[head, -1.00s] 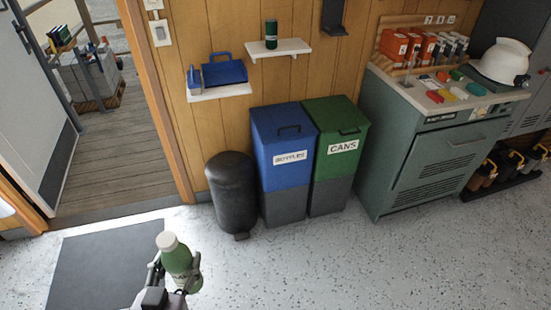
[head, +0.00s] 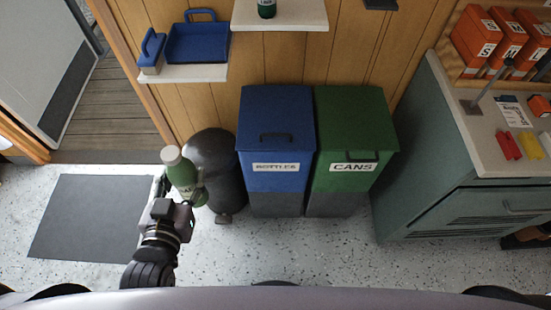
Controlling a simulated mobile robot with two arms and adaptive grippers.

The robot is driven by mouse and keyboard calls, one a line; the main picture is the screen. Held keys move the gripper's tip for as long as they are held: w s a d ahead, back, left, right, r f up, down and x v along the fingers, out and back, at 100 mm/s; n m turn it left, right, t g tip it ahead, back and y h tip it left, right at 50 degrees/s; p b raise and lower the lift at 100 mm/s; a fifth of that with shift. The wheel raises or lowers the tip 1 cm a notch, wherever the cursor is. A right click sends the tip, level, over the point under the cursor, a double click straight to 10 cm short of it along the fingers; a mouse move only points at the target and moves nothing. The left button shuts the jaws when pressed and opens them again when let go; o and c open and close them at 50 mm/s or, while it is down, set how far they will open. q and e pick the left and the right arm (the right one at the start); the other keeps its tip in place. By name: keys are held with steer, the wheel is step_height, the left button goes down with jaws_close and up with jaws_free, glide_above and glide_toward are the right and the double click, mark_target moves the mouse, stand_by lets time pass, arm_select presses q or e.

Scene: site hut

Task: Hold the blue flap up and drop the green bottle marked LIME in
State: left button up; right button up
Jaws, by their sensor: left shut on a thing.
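The green bottle (head: 182,174) with a white cap is upright in my left gripper (head: 180,192), which is shut around it. Its label is turned away or too small to read. The bottle is in front of a dark round bin, left of the blue bin (head: 276,185) labelled BOTTLES. The blue flap (head: 274,112) on top of that bin is down, with a dark handle (head: 277,138) near its front edge. My left gripper is apart from the flap. My right gripper is not in view.
A green bin (head: 350,185) labelled CANS stands against the blue bin's right side. The dark round bin (head: 213,160) stands at its left. A shelf (head: 190,74) with a blue dustpan and brush is above. A grey-green cabinet (head: 440,150) stands right. The floor in front is clear.

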arm_select(q)
steer(key=shift+s+a, duration=0.25)
steer(key=w+d+f+m+g+h+b, duration=0.1)
steer(key=w+d+f+m+h+b, duration=0.1)
steer(key=w+f, duration=0.4)
steer(key=w+d+f+m+h+b, duration=0.3)
steer(key=w+f, duration=0.4)
steer(key=w, duration=0.3)
steer(key=shift+w+d+f+m+g+h+b, duration=0.35)
steer(key=shift+d+h+b, duration=0.35)
steer(key=shift+h+b, duration=0.3)
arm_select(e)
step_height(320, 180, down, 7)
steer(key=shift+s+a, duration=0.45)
arm_select(q)
steer(key=shift+r, duration=0.1)
